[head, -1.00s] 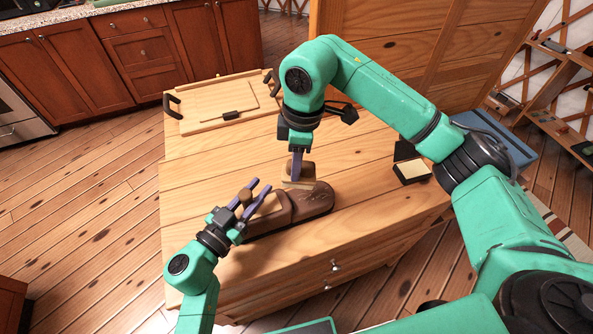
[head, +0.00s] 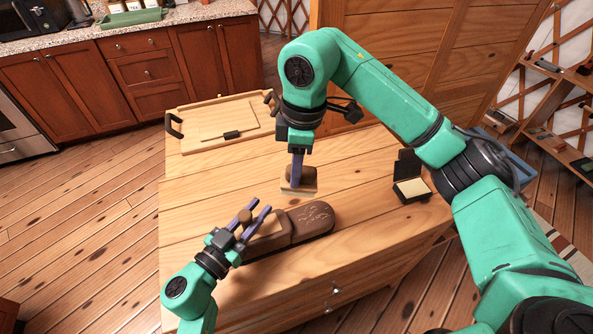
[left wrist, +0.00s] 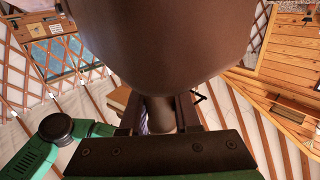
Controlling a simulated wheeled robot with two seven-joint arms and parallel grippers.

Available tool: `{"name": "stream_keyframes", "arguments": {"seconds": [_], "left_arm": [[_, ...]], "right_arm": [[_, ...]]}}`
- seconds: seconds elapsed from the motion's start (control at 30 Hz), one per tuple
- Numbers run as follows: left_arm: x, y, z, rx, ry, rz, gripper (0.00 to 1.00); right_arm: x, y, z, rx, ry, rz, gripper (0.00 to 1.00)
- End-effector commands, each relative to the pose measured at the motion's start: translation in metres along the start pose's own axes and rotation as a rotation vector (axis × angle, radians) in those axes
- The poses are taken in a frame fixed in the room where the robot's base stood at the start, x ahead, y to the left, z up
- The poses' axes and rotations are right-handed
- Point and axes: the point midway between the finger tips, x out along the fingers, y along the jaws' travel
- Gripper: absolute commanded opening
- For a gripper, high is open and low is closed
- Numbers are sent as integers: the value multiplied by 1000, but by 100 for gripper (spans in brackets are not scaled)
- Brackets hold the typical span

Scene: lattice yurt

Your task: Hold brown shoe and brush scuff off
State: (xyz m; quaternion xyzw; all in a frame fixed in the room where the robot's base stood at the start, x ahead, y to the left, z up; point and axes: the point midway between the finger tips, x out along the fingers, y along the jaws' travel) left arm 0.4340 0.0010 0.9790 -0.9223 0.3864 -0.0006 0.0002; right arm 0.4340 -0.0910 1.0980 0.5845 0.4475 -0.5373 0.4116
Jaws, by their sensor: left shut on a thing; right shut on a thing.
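The brown shoe (head: 312,222) lies on the wooden chest top, its toe pointing right, with pale scuff marks on the toe. My left gripper (head: 255,216) is at the shoe's left end, shut on a rounded brown knob-like part there. In the left wrist view the shoe (left wrist: 165,45) fills the upper middle, and a brown stem shows between the fingers (left wrist: 158,118). My right gripper (head: 297,170) points down and is shut on a brush (head: 300,184) with a brown back and pale bristles. The brush hangs just behind the shoe's toe in the picture, apart from it.
An open black box (head: 411,190) with a pale pad stands at the right of the chest top (head: 365,175). A wooden tray (head: 215,120) with black handles lies at the back left. The top between tray and shoe is mostly clear.

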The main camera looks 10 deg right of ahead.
Motion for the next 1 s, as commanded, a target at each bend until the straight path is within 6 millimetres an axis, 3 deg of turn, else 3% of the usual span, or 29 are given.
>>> {"name": "stream_keyframes", "arguments": {"seconds": [0.17,0.2,0.27,0.67,1.0], "left_arm": [[-1,1,6,-3,-11,1,0],[-1,1,6,-3,-11,1,42],[-1,1,5,-3,-10,1,65],[-9,0,3,0,-7,0,65],[-93,1,4,-2,-10,1,65]], "right_arm": [[1,0,0,0,0,0,0],[1,0,0,0,0,0,0],[1,0,0,0,0,0,0],[0,0,0,0,0,0,0],[0,0,0,0,0,0,0]]}}
